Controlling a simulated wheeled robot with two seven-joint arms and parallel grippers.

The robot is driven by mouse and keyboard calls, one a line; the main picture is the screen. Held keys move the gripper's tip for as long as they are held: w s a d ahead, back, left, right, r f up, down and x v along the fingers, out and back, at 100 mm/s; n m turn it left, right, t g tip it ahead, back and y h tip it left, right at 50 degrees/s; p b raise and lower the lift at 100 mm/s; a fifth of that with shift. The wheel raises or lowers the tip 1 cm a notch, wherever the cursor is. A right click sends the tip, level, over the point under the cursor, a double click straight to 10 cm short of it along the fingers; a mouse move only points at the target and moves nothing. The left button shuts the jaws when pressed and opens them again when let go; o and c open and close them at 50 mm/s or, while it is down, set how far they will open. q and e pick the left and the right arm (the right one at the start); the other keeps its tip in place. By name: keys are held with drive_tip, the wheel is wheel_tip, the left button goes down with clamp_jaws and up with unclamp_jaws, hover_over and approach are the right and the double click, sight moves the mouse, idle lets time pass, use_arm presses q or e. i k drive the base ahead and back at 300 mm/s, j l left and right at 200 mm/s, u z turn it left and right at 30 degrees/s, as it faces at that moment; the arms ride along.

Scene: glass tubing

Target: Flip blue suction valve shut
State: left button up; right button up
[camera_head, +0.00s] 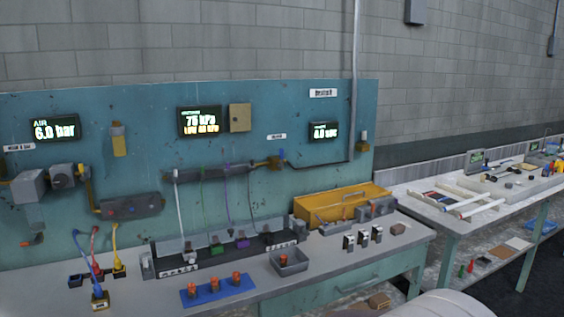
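A small blue lever (282,154) shows on the teal panel, at the right end of a dark horizontal manifold (212,173). It sits beside a brass-coloured fitting (270,162), where a thin dark pipe runs off to the right. The lever looks roughly upright, but it is too small to tell whether the valve is open or shut. Neither of my grippers is in view, and nothing blocks the lever.
A display reading 75 kPa (199,122) hangs above the manifold. Coloured tubes hang down to a bench rack (222,258). A yellow toolbox (340,203), a grey tray (290,261) and a blue mat (218,289) are on the bench. Another bench (470,220) stands right.

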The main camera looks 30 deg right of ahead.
sight(281, 150)
drive_tip(key=i+z, duration=0.15)
drive_tip(key=z, duration=0.2)
drive_tip(key=i+z, duration=0.1)
drive_tip(key=z, duration=0.25)
drive_tip(key=i+j+z, duration=0.15)
drive_tip(key=i, duration=0.4)
drive_tip(key=i+j+z, duration=0.2)
drive_tip(key=i, duration=0.35)
drive_tip(key=i+j+z, duration=0.15)
drive_tip(key=i+j, duration=0.25)
drive_tip(key=i, duration=0.15)
